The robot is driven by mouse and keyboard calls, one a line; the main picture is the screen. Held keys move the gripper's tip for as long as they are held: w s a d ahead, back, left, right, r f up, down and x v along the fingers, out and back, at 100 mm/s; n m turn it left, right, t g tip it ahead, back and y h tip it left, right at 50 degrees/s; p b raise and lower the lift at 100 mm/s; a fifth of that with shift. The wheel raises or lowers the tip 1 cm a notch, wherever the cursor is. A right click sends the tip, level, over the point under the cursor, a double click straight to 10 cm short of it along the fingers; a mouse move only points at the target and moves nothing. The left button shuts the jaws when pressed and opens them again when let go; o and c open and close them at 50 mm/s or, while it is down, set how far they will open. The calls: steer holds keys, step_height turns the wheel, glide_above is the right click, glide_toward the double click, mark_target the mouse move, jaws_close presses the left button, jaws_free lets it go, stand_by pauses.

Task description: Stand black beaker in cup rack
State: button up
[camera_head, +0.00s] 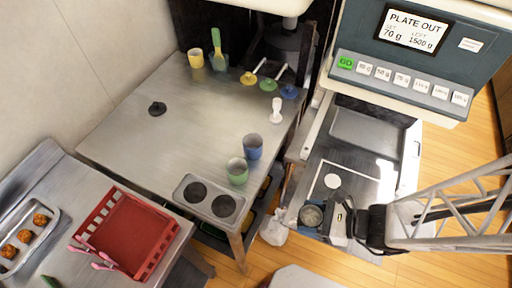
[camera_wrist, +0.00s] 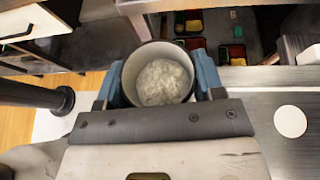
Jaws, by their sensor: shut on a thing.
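My gripper (camera_wrist: 158,82) is shut on the black beaker (camera_wrist: 131,92), one blue-grey finger on each side of it. The beaker has a dark outside, a pale inside and a whitish, grainy filling. In the head view the beaker (camera_head: 311,226) looks upright at the front left of the weighing machine, with my gripper to its right. The cup rack (camera_head: 209,183) is a grey block with two dark round holes, both empty. It lies at the front corner of the metal table, left of my gripper and apart from it.
A green cup (camera_head: 237,172) and a blue cup (camera_head: 253,147) stand just behind the rack. A red crate (camera_head: 168,238) is at lower left. The table's middle is clear.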

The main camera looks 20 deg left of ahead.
steer(key=s+a+r+n+g, duration=0.3)
steer(key=s+a, duration=0.5)
steer(key=s, duration=0.3)
steer(key=shift+s+r+g+h, duration=0.3)
steer(key=shift+s+r, duration=0.05)
steer(key=shift+r, duration=0.3)
steer(key=shift+w+a, duration=0.1)
steer(key=shift+a, duration=0.1)
stand_by(0.4)
steer(key=shift+w+a+f, duration=0.25)
steer(key=shift+w+a, duration=0.9)
steer(key=shift+a, duration=1.15)
steer(key=shift+w+a+f, duration=0.25)
steer(key=shift+w+a, duration=0.95)
steer(key=shift+a, duration=1.1)
steer(key=shift+w+a+f, duration=0.25)
steer(key=shift+w+a, duration=0.9)
steer(key=shift+a, duration=1.15)
steer(key=shift+f, duration=1.75)
steer(key=shift+f, duration=0.15)
